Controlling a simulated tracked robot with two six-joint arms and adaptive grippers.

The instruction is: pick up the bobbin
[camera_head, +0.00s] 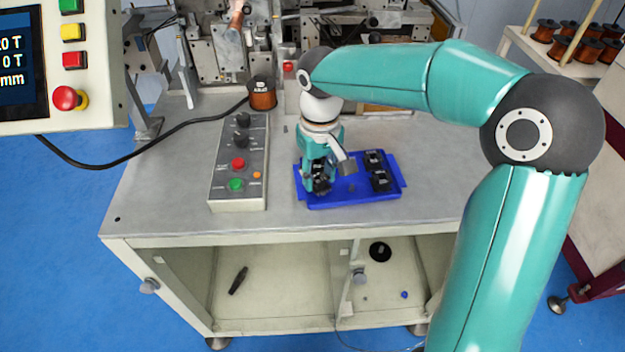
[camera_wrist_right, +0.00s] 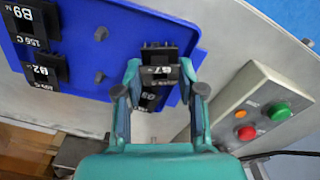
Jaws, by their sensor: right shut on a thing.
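My right gripper (camera_head: 319,182) points down over the left part of the blue tray (camera_head: 350,198) on the machine table. In the right wrist view, the gripper (camera_wrist_right: 161,78) is shut on a black bobbin (camera_wrist_right: 160,62) with a white marking, one finger on each side. The held bobbin looks raised over the tray, but its exact height is hard to tell. Another black bobbin (camera_wrist_right: 148,100) shows partly behind it, nearer the palm in the picture. Two more black bobbins, one (camera_head: 373,158) behind the other (camera_head: 380,181), sit in the tray's right part. My left gripper is not in view.
A button box (camera_head: 239,165) stands left of the tray with a black cable. A copper-wound spool (camera_head: 262,95) stands behind it, near the winding machine (camera_head: 215,55). A control panel (camera_head: 65,70) fills the upper left. The table's front right is clear.

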